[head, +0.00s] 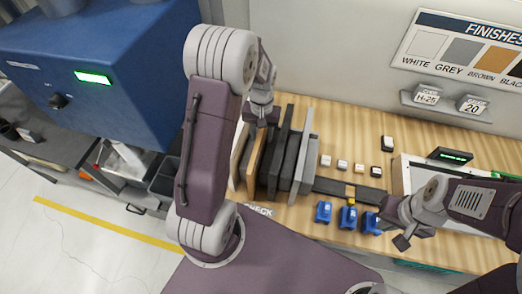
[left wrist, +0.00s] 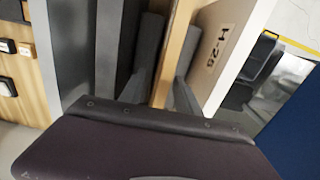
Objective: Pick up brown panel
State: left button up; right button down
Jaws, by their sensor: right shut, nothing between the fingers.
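The brown panel (head: 254,163) stands on edge near the left end of a row of upright panels on the wooden bench. It also shows in the left wrist view (left wrist: 174,52), edge toward the camera. My left gripper (head: 262,112) is over the row's far end. In the left wrist view its two dark fingers (left wrist: 166,92) are apart, one on each side of the brown panel's edge, and look open; contact is hard to judge. My right gripper (head: 403,238) is shut and empty at the right, beside the blue blocks.
A white panel marked H-25 (left wrist: 222,45) stands beside the brown one; dark panels (head: 273,165) and grey panels (head: 306,150) stand on its other side. Blue blocks (head: 348,217) and small buttons (head: 342,165) lie to the right. A blue machine (head: 110,60) is at the left.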

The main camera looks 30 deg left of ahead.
aim_at(260, 152)
pick_arm(q)
jog(key=shift+w+f, duration=0.15)
jog(key=f+p, duration=0.1)
jog(key=s+f+p, duration=0.1)
jog(key=f, duration=0.1)
jog(key=shift+s+a+f, duration=0.15)
jog(key=shift+f, duration=0.15)
jog(key=shift+w+f, duration=0.25)
jog(key=shift+f, duration=0.4)
jog(key=shift+c, duration=0.9)
jog(key=c, duration=0.5)
jog(key=shift+s, duration=0.1)
grip_shut()
jog(key=shift+r, duration=0.1)
